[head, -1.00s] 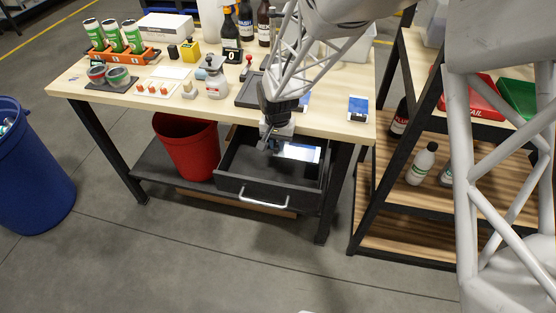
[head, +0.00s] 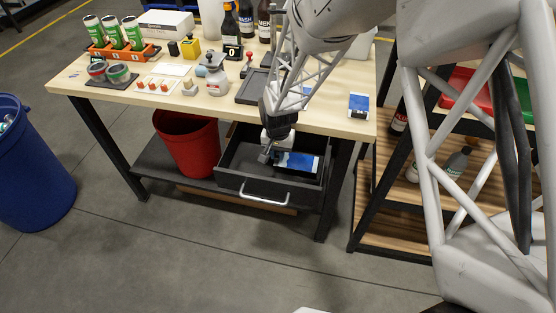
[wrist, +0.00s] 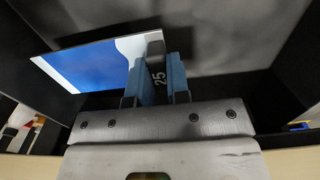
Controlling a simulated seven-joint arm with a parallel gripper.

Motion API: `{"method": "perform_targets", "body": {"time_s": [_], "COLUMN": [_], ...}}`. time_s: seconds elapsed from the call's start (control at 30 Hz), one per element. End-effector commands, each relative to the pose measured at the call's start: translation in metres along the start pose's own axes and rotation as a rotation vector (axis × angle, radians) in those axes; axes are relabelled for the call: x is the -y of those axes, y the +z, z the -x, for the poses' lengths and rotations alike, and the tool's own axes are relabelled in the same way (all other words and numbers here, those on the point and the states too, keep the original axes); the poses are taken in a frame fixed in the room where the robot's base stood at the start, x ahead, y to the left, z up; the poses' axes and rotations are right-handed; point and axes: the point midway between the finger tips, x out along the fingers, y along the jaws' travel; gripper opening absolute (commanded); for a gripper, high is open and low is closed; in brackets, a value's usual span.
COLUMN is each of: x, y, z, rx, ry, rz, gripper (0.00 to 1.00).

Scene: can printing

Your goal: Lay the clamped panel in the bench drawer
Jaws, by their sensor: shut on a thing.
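The panel (head: 296,162) is a thin flat piece with a blue and white face. My gripper (head: 270,155) is shut on its edge and holds it in the opening of the bench drawer (head: 232,168). The drawer is dark grey, pulled out, with a pale bar handle (head: 264,192) in front. In the wrist view the panel (wrist: 85,66) reaches to the left from the blue-padded fingers (wrist: 158,75), with dark drawer walls around it. I cannot tell whether the panel touches the drawer floor.
The wooden bench top (head: 325,122) overhangs the back of the drawer. A red bin (head: 187,145) stands left of the drawer. A phone-like blue and white piece (head: 358,105) lies on the bench's right end. A shelf rack (head: 375,190) stands to the right.

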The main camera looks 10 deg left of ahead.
Motion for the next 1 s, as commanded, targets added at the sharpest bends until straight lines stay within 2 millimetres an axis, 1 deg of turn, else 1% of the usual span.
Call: {"method": "perform_targets", "body": {"time_s": [0.17,0.43,0.53,1.0], "x": [0.000,0.000,0.000,0.000], "y": [0.000,0.000,0.000,0.000], "z": [-0.003,-0.029,-0.035,-0.040], "rx": [0.001,0.001,0.001,0.000], "ry": [0.000,0.001,0.001,0.000], "rz": [0.000,0.000,0.000,0.000], "gripper": [0.00,0.00,0.00,0.00]}}
